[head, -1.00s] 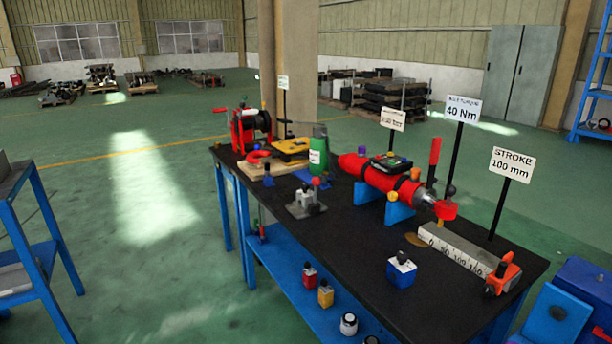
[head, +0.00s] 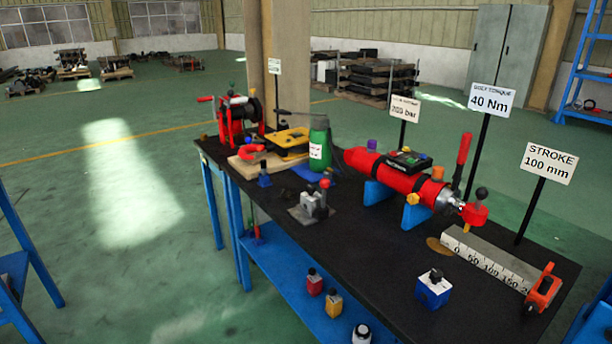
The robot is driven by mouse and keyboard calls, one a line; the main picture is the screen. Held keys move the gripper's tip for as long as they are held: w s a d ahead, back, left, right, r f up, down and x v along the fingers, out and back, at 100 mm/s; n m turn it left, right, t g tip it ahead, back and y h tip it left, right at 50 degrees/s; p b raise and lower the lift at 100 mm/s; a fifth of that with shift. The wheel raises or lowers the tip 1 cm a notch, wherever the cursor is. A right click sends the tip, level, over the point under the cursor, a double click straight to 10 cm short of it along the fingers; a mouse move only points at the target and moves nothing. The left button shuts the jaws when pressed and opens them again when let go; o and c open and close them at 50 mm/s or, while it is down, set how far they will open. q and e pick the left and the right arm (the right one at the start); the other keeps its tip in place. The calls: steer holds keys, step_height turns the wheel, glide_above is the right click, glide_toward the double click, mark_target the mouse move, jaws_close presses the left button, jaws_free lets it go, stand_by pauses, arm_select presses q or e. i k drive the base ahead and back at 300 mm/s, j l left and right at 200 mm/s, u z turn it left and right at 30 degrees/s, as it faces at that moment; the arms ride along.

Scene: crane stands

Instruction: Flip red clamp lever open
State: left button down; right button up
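An upright red lever (head: 464,148) stands behind the right end of a red cylinder (head: 374,165) on the black bench top. A red clamp-like block (head: 543,287) sits at the right end of a steel scale (head: 490,258). A small grey clamp (head: 311,206) with a red-tipped handle (head: 325,184) stands on a plate near the front edge. I cannot tell for certain which of these is the red clamp lever. Neither of my grippers is in view.
The black bench (head: 365,262) also holds a green bottle (head: 319,145), a red winch (head: 240,118), a blue-and-white block (head: 433,288) and signs on posts, including the 40 Nm sign (head: 491,100). Its blue lower shelf (head: 285,280) holds small containers. Green floor is open at left.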

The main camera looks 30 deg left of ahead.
mark_target(324, 182)
steer(key=i+j, duration=0.15)
steer(key=j, duration=0.2)
steer(key=i+j, duration=0.1)
steer(key=j, duration=0.25)
steer(key=i+j, duration=0.15)
steer(key=j, duration=0.2)
steer(key=i+j, duration=0.1)
steer(key=j, duration=0.3)
steer(key=i+j, duration=0.15)
steer(key=j, duration=0.2)
